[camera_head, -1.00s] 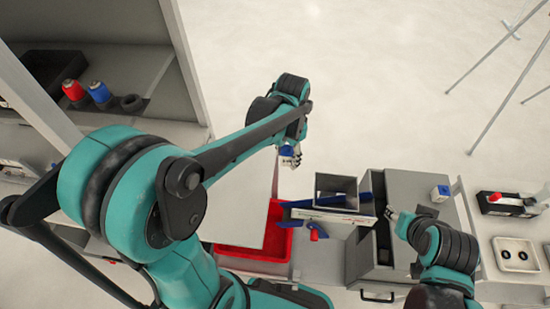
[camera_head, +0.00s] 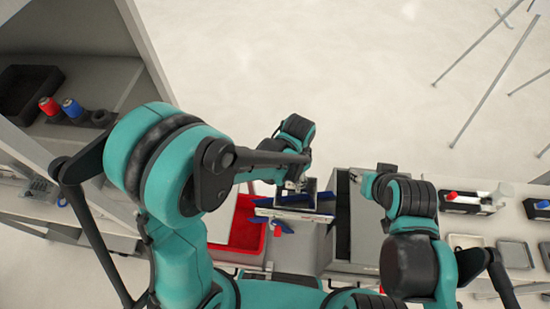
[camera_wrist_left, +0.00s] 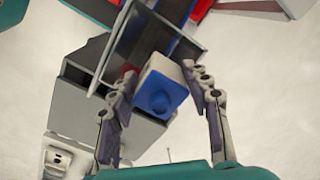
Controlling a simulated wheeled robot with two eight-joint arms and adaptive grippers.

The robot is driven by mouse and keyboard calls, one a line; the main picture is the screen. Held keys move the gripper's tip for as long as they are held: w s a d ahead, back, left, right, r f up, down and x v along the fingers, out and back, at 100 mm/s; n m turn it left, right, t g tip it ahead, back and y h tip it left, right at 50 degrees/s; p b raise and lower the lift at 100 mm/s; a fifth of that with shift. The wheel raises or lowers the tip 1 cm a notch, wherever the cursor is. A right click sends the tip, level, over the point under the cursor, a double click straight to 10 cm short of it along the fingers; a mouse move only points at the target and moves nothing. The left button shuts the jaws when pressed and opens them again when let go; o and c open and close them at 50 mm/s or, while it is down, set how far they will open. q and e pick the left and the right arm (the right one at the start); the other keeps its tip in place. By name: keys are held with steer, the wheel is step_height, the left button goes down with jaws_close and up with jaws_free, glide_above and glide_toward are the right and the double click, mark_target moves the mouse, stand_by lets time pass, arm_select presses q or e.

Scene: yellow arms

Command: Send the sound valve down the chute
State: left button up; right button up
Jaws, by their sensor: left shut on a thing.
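My left gripper (camera_head: 297,184) is at the grey open-topped hopper (camera_head: 322,188) of the chute. In the left wrist view its fingers (camera_wrist_left: 165,100) are shut on a white valve (camera_wrist_left: 160,88) with a blue knob, held by the hopper's wall (camera_wrist_left: 120,45); I cannot tell whether the two touch. In the head view the valve is mostly hidden by the gripper. Blue rails (camera_head: 284,226) and a white strip (camera_head: 292,215) lie below the hopper. My right gripper (camera_head: 364,180) is above the grey cabinet (camera_head: 345,215); its finger gap is not clear.
A red bin (camera_head: 246,222) stands left of the chute. A red piece (camera_head: 278,231) shows in front of the white strip. Red (camera_head: 49,106) and blue (camera_head: 72,107) cylinders stand on the shelf at left. Trays (camera_head: 515,255) lie at right.

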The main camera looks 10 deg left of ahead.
mark_target(291, 188)
arm_select(q)
steer(key=shift+s+d+f, duration=0.1)
steer(key=shift+s+f, duration=0.05)
steer(key=shift+s, duration=0.05)
steer(key=shift+f, duration=0.25)
step_height(291, 188, down, 5)
steer(key=b, duration=0.4)
steer(key=shift+f, duration=0.2)
steer(key=o, duration=1.3)
steer(key=shift+r, duration=0.15)
step_height(291, 188, up, 12)
steer(key=shift+f, duration=0.1)
